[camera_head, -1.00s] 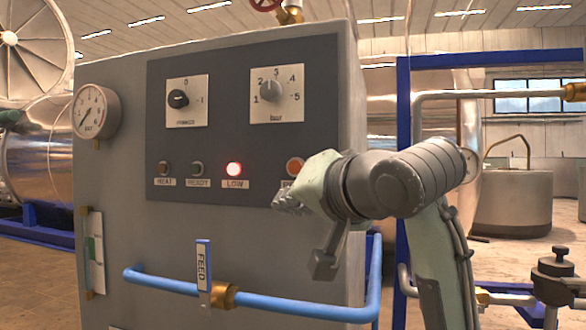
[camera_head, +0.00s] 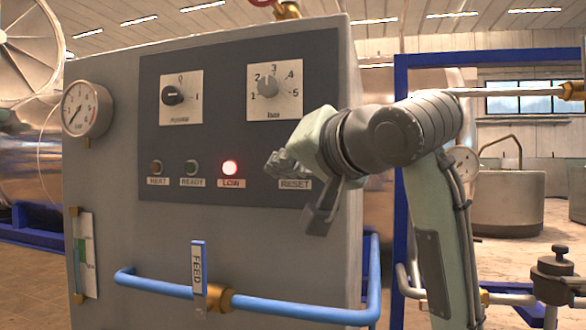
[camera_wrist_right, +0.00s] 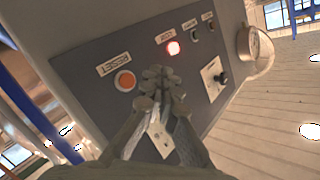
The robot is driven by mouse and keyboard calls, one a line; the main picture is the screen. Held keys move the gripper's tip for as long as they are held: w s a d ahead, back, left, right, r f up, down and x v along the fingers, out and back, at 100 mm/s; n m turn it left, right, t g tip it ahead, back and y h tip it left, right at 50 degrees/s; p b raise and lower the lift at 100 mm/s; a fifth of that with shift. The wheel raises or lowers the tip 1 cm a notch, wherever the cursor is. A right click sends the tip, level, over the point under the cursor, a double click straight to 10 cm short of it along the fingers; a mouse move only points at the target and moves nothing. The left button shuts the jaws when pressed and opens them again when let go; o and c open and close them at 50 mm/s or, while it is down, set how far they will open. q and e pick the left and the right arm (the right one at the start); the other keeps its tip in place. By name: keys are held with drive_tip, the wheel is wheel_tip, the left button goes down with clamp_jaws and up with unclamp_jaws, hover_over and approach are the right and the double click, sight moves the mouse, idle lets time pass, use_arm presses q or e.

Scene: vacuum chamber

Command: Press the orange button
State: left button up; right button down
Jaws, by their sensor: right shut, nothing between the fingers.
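The orange button (camera_wrist_right: 125,81) sits on the dark panel above its RESET label, which shows in the head view (camera_head: 295,184). In the head view my right gripper hides the button. My right gripper (camera_head: 276,166) is shut and empty, in front of the panel just above the RESET label. In the right wrist view its fingertips (camera_wrist_right: 158,78) are beside the button, on the side toward the red light. I cannot tell whether the fingers touch the panel. My left gripper is not in view.
The panel also has a lit red LOW lamp (camera_head: 230,168), dark READY (camera_head: 190,168) and HEAT (camera_head: 156,167) lamps, and two knobs (camera_head: 173,96) (camera_head: 266,85). A gauge (camera_head: 87,108) is at the left. A blue pipe (camera_head: 160,284) with a FEED handle (camera_head: 198,268) runs below.

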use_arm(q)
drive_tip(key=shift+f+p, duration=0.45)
use_arm(e)
drive_tip(key=shift+w+d, duration=0.3)
drive_tip(key=shift+w, duration=0.6)
drive_tip(key=shift+w+d, duration=0.25)
drive_tip(key=shift+w, duration=0.65)
drive_tip(key=shift+w+d, duration=0.3)
drive_tip(key=shift+w, duration=0.6)
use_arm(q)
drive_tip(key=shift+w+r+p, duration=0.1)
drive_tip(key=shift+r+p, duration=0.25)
use_arm(e)
drive_tip(key=shift+w+d, duration=0.15)
drive_tip(key=shift+w, duration=0.25)
